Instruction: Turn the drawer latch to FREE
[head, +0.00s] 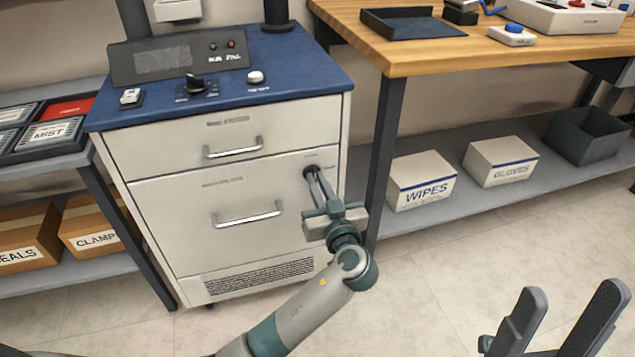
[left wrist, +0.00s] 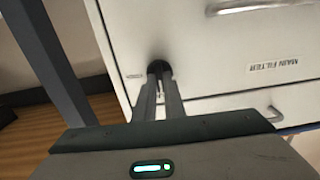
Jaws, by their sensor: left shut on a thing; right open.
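The drawer latch (left wrist: 158,69) is a small dark round knob on the white cabinet's front. It sits at the upper right of the lower drawer (head: 185,208) in the head view. My left gripper (head: 310,174) reaches it from the front, with its fingers shut on the knob. The fingers cover most of the latch, so its setting cannot be read. In the left wrist view the two fingertips (left wrist: 160,85) meet at the knob. My right gripper (head: 565,310) is open and empty at the lower right, above the floor, far from the cabinet.
The upper drawer (head: 180,133) and lower drawer look shut, each with a bar handle. A wooden table (head: 440,50) stands to the right, its dark leg (head: 385,150) close beside my left gripper. Boxes labelled WIPES (head: 420,182) and GLOVES (head: 500,162) sit on its low shelf.

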